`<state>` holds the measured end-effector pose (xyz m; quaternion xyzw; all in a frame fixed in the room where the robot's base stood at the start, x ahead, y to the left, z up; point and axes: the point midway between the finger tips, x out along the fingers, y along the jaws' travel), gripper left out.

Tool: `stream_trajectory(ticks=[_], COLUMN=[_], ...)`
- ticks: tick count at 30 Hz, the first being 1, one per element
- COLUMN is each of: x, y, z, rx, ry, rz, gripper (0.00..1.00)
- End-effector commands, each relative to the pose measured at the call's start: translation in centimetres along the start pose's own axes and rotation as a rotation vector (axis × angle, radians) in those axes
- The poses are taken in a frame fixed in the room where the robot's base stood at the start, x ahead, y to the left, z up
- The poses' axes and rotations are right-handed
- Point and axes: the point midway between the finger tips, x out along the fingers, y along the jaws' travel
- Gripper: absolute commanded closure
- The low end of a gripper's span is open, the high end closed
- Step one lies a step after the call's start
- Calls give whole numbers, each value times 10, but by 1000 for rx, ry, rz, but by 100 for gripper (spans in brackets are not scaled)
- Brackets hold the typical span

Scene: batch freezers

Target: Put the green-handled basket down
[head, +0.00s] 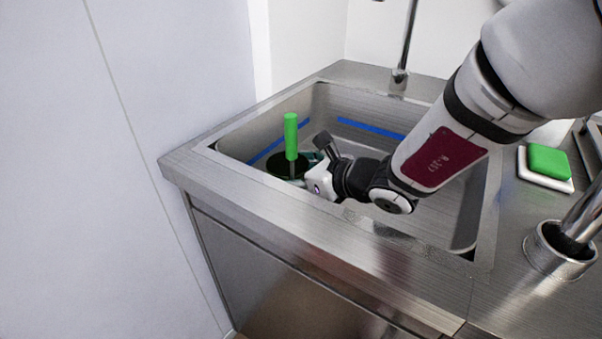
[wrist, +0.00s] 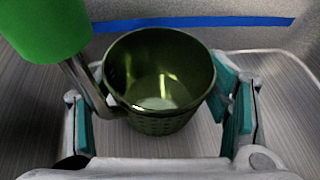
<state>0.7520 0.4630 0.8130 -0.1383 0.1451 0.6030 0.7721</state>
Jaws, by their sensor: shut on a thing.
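The green-handled basket (head: 284,166) is inside the steel sink (head: 330,95), towards its left end, with its green handle (head: 291,137) standing upright. In the wrist view the basket (wrist: 158,75) is a dark green, perforated, empty cup, and its handle (wrist: 45,25) fills the upper left. My gripper (head: 310,166) is down in the sink, shut on the basket; in the wrist view its teal finger pads (wrist: 155,105) stand either side of it. The basket looks upright. I cannot tell whether its base touches the sink floor.
A blue line (head: 370,130) runs along the sink wall. A tap (head: 400,72) stands behind the sink. A green sponge (head: 548,161) on a white dish and a metal holder (head: 560,250) are on the counter at right. A pale wall (head: 110,170) stands close at left.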

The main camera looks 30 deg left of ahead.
Motion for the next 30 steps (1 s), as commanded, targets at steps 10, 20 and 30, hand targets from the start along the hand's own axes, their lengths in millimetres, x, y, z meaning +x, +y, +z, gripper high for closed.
stream_trajectory(ticks=[10,20,30], x=[5,6,5], y=[0,0,0], z=[-11,-13,-11], rx=[-1,0,0], ry=[-1,0,0], rz=[-1,-1,-1], gripper=[64,10,10])
